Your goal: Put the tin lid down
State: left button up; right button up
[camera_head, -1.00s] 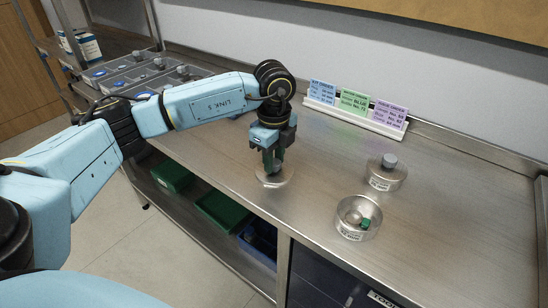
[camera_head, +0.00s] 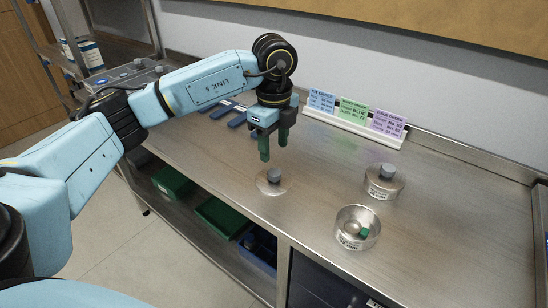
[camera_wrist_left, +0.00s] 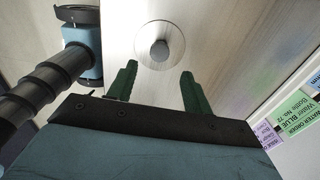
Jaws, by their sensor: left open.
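The tin lid (camera_head: 272,184) is a flat round metal disc with a grey knob, lying flat on the steel bench near its front edge. It also shows in the left wrist view (camera_wrist_left: 147,54), beyond the fingertips. My left gripper (camera_head: 274,151) is open and empty, with its green fingers above the lid and apart from the knob; its fingers also show in the left wrist view (camera_wrist_left: 157,72). An open round tin (camera_head: 346,236) with a small green piece inside stands to the right. Another tin (camera_head: 381,191), with a grey-knobbed lid on it, stands behind that one. My right gripper is not in view.
Blue, green and purple cards (camera_head: 354,112) stand in a white holder at the back of the bench. Blue-handled items lie behind my left gripper. Green bins (camera_head: 219,215) sit on the shelf below. The bench right of the tins is clear.

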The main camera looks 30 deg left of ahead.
pick_arm(q)
jog(key=shift+r, duration=2.4)
